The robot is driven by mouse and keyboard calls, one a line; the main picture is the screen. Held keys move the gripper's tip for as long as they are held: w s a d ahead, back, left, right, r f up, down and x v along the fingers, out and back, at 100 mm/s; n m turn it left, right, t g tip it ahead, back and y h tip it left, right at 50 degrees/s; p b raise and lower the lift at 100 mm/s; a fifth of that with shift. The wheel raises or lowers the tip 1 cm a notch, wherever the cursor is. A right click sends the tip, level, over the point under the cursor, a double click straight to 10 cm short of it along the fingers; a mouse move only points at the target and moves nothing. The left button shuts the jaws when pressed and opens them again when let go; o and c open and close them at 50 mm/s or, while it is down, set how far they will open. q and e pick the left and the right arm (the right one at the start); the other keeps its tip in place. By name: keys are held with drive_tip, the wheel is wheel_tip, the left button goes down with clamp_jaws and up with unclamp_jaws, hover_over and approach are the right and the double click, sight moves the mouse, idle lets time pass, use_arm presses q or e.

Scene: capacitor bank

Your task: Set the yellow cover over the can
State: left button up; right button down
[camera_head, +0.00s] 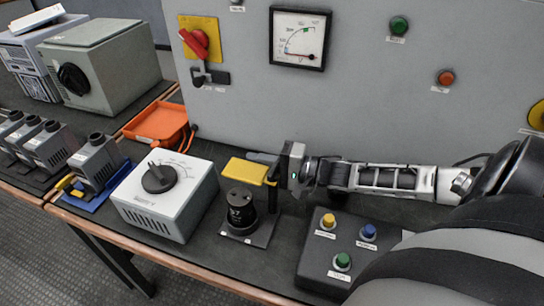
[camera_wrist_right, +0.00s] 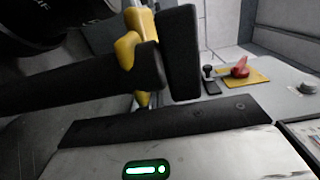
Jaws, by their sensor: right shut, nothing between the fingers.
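The black can (camera_head: 240,212) stands upright on a dark square base on the bench, with two terminals on its top. The yellow cover (camera_head: 245,171) is a flat bright piece raised behind the can in the head view. My right gripper (camera_head: 271,175) comes in from the right and its fingers are right beside the cover's right end. They are shut with nothing between them. In the right wrist view, the cover's yellow part (camera_wrist_right: 136,50) shows behind the dark fingers (camera_wrist_right: 166,62); whether they touch it I cannot tell. My left gripper is not in view.
A white box with a black dial (camera_head: 158,180) stands left of the can. A button box (camera_head: 330,268) is at the front right, below my right arm. An orange tray (camera_head: 157,123) lies further left. The grey panel (camera_head: 350,110) rises behind.

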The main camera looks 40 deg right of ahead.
idle(0.8)
use_arm(q)
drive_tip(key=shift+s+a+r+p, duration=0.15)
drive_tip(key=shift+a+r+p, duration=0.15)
drive_tip(key=shift+p, duration=0.75)
use_arm(e)
drive_tip(key=v, duration=1.6)
drive_tip(key=shift+a, duration=0.1)
